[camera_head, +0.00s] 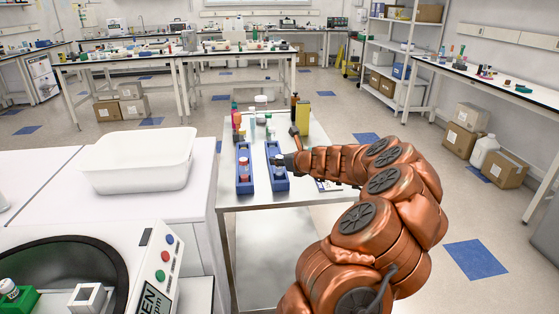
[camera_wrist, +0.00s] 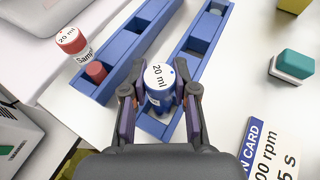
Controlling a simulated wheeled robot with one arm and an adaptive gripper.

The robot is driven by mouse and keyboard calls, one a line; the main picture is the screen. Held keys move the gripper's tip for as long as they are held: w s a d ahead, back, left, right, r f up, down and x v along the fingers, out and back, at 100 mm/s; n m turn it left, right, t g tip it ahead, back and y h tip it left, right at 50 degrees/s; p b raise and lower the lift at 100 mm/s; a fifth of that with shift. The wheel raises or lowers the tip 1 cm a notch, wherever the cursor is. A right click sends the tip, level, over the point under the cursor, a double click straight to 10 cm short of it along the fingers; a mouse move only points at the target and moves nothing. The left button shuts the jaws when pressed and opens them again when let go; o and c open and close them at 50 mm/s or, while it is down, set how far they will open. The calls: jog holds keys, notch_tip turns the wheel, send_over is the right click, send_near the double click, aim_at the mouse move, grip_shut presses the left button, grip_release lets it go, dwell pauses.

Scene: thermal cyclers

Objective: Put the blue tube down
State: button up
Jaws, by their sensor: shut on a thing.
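The blue tube (camera_wrist: 159,98) has a white cap marked "20 ml". In the wrist view my gripper (camera_wrist: 160,100) is shut on it, with one finger on each side. The tube is over the near end of the right-hand blue rack (camera_wrist: 196,50); I cannot tell whether its base is inside the slot. In the head view my gripper (camera_head: 283,162) is at this rack (camera_head: 277,184), which lies on a light table. My gripper partly hides the tube there.
A second blue rack (camera_wrist: 139,32) lies to the left, holding a red-capped tube (camera_wrist: 71,40) labelled "Sample". A printed card (camera_wrist: 277,148) and a teal-and-white block (camera_wrist: 294,65) lie right. Several bottles stand behind the racks. A white tub (camera_head: 137,160) stands on the left counter.

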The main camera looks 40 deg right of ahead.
jog(key=o, duration=1)
